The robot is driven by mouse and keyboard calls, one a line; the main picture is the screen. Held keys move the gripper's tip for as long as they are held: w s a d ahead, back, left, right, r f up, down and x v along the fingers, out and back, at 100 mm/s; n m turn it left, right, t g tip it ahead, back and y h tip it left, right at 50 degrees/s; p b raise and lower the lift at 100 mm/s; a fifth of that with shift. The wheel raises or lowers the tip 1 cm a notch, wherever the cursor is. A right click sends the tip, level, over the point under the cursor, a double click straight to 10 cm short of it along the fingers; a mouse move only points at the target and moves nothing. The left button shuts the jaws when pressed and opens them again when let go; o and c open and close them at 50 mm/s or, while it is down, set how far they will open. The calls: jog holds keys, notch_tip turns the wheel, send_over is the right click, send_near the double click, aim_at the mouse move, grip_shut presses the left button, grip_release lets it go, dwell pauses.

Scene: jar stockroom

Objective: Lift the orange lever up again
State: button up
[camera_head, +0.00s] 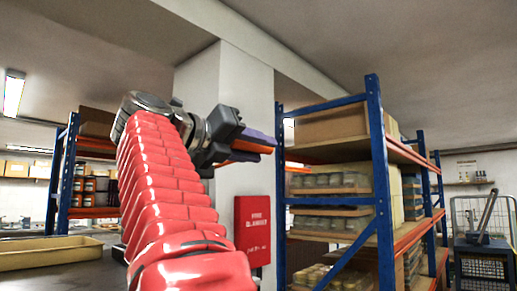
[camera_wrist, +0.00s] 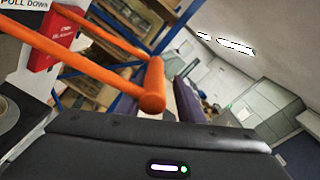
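The orange lever (camera_wrist: 151,88) shows in the wrist view as two orange bars coming from the upper left, joined by a short thick crossbar. In the head view an orange bar (camera_head: 252,147) shows by my gripper (camera_head: 257,142), just below a purple finger; it looks like the lever. In the wrist view a purple finger (camera_wrist: 187,100) is to the right of the crossbar, close to it. The gap between my fingers and any contact with the lever cannot be made out. A "PULL DOWN" label (camera_wrist: 25,4) is at the upper left corner.
A red box with white lettering (camera_head: 252,230) is on the pillar (camera_head: 236,90) below my gripper. A blue and orange rack (camera_head: 383,190) with jars and cartons stands close on the right. A yellow tray (camera_head: 50,253) lies at the left.

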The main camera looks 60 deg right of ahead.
jog(key=shift+w+a+r, duration=0.15)
jog(key=shift+w+r, duration=0.3)
jog(key=shift+r, duration=0.05)
jog(key=shift+w+a, duration=0.1)
jog(key=shift+a, duration=0.15)
jog(key=a, duration=0.5)
jog(key=shift+w+a, duration=0.2)
jog(key=shift+w, duration=0.15)
jog(key=a, duration=0.7)
jog(key=shift+w+a+f, duration=0.2)
jog(key=shift+w+f, duration=0.1)
jog(key=shift+f, duration=0.05)
jog(key=shift+s, duration=0.1)
